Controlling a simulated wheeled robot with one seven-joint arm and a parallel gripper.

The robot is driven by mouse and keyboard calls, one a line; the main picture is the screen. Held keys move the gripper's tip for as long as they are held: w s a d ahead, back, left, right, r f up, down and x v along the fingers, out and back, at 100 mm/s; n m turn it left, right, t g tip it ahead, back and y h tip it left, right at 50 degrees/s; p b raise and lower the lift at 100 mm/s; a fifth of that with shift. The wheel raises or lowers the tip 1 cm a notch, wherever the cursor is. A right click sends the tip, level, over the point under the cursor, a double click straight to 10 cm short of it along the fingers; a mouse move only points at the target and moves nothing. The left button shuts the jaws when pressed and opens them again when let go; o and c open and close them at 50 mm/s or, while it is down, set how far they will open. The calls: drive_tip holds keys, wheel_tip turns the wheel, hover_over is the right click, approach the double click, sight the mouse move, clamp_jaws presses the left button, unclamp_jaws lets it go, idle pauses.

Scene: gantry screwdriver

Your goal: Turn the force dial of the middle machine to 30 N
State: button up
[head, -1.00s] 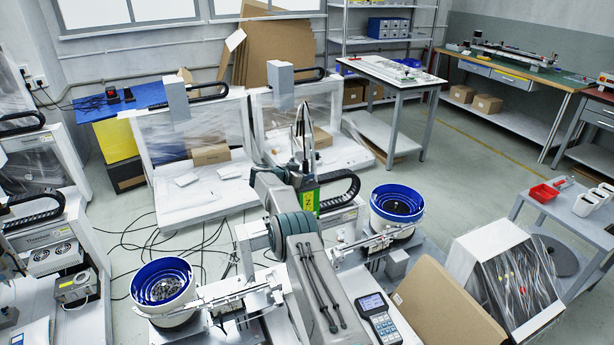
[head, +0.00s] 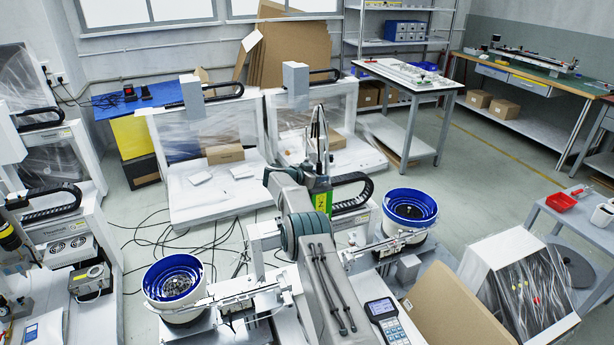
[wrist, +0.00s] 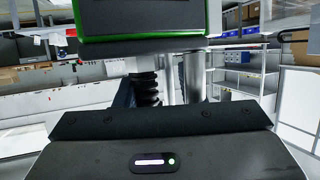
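I cannot make out a force dial or its reading in either view. Machines with white frames stand at the left, and a grey control box with a small round knob (head: 91,279) sits at the lower left. It is too small to read. My arm reaches up through the middle of the head view. A dark, narrow, upright part, apparently my gripper (head: 318,140), shows beyond its teal-banded joint, but its fingers are not clear. In the wrist view a dark body with a lit indicator fills the bottom and a green-edged block (wrist: 145,22) hangs at the top.
Two blue-rimmed feeder bowls, left (head: 174,279) and right (head: 409,205), flank my arm. A handheld pendant (head: 387,322) lies at the lower middle. Film-wrapped frames (head: 205,130) stand behind. Loose black cables (head: 165,240) cross the floor at left. Open floor lies at right.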

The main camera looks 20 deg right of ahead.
drive_tip(key=v, duration=1.4)
drive_tip(key=shift+w, duration=0.15)
drive_tip(key=shift+a+r, duration=0.1)
drive_tip(key=shift+r, duration=0.05)
